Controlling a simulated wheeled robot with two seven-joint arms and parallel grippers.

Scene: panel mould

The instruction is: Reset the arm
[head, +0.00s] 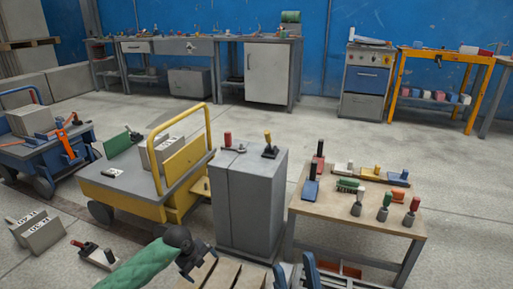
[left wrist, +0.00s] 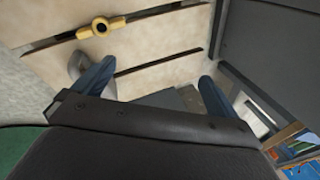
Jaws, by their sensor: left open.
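My left arm with its green sleeve comes in from the lower left of the head view. My left gripper (head: 198,262) is dark and sits beside the light boards at the bottom. In the left wrist view its two blue fingers (left wrist: 155,88) stand wide apart with nothing between them. The boards (left wrist: 150,45) lie beyond the fingers there. My right gripper (head: 297,274) shows only as two blue fingers at the bottom edge of the head view. They are apart with nothing seen between them; its body is cut off.
A grey cabinet (head: 250,200) stands close ahead. A wooden-topped table (head: 310,208) with several tools is to its right. A yellow cart (head: 130,186) is to the left. Grey weights (head: 37,233) lie on the floor. Open floor (head: 330,125) lies before the back benches.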

